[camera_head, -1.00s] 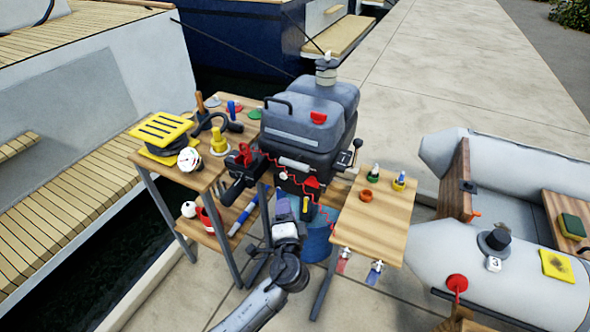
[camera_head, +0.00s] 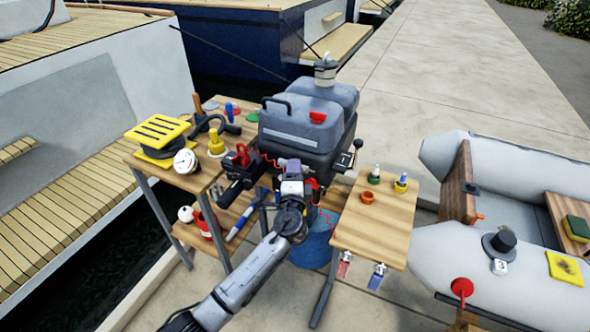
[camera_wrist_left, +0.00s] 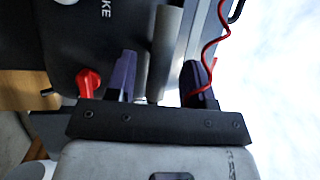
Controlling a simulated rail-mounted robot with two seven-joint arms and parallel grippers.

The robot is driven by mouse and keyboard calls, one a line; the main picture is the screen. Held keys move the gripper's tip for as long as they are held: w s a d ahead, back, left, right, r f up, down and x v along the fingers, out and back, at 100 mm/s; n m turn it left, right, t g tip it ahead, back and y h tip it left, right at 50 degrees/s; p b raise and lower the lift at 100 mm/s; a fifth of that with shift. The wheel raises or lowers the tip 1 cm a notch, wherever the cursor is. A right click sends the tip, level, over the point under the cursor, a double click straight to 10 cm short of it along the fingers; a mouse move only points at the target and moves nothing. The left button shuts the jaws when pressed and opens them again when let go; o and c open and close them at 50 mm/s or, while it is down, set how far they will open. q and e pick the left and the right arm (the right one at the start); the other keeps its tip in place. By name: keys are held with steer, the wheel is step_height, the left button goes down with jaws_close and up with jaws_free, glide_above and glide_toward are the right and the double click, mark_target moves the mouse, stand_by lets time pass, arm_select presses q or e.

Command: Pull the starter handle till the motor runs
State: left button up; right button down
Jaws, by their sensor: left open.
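The grey motor (camera_head: 300,128) stands between two wooden tables in the head view. My left gripper (camera_head: 293,166) is open at the motor's front and covers the handle there. In the left wrist view, my gripper's two purple fingers (camera_wrist_left: 159,82) stand apart, with the grey starter handle (camera_wrist_left: 166,45) showing between them. I cannot tell whether the fingers touch it or how deep it sits. A red knob (camera_wrist_left: 88,82) is on the motor's dark face beside one finger. My right gripper is not in view.
A coiled red cord (camera_wrist_left: 212,40) hangs close to the other finger. The left table (camera_head: 182,178) holds a yellow-topped item (camera_head: 158,131) and several tools. The right table (camera_head: 375,222) holds small bottles. An inflatable boat (camera_head: 440,262) lies at the right.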

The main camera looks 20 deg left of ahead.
arm_select(q)
steer(key=shift+x, duration=1.1)
steer(key=shift+c, duration=0.4)
jaws_close()
